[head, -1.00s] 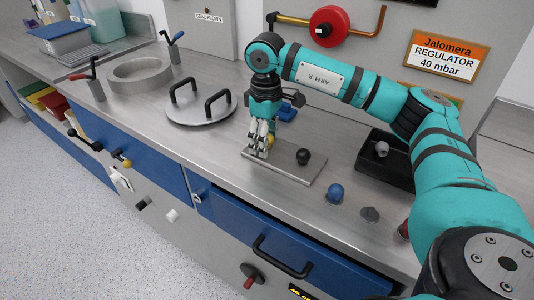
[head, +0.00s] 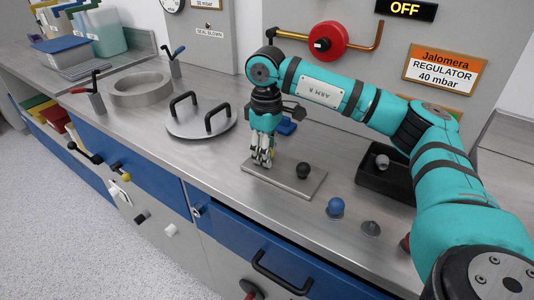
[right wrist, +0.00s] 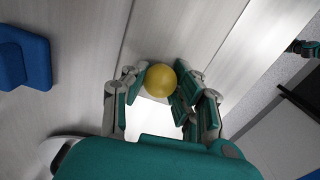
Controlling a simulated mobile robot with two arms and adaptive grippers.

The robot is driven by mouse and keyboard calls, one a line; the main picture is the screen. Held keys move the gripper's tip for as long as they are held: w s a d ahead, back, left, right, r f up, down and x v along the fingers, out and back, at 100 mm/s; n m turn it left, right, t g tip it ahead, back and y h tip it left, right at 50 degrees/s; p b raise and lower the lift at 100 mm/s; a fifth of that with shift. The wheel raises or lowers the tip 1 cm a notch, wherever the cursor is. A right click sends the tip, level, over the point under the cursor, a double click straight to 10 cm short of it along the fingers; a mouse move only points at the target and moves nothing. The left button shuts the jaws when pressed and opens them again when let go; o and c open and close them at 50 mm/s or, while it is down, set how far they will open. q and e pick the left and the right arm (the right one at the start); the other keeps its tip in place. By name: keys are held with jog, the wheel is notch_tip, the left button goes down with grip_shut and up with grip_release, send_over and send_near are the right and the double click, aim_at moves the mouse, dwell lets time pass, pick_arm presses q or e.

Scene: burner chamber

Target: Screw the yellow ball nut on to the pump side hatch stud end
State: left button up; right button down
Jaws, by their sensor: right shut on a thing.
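My right gripper (head: 263,160) reaches down over the left end of a flat metal plate (head: 290,184) on the bench. In the right wrist view my right gripper (right wrist: 158,92) is shut on the yellow ball nut (right wrist: 160,80), which sits between its fingers. In the head view the fingers mostly hide the nut. Whether it still touches the plate I cannot tell. The pump side hatch stud end I cannot make out for certain. Several knobs and handles sit on the front below the bench, among them a white knob (head: 169,229).
A black ball (head: 303,170) stands on the plate. A round lid with two handles (head: 202,122) lies behind left. A blue ball (head: 335,206), a grey cone (head: 370,228) and a black tray (head: 372,186) are to the right. Open floor (head: 60,220) lies front left.

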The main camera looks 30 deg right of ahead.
jog(key=shift+f, duration=0.2)
jog(key=m, duration=0.5)
jog(key=shift+p, duration=0.3)
jog(key=m, duration=0.3)
jog(key=shift+m, duration=0.3)
jog(key=m, duration=0.3)
jog(key=shift+f+p, duration=0.1)
jog(key=shift+p, duration=0.2)
jog(key=shift+s, duration=0.1)
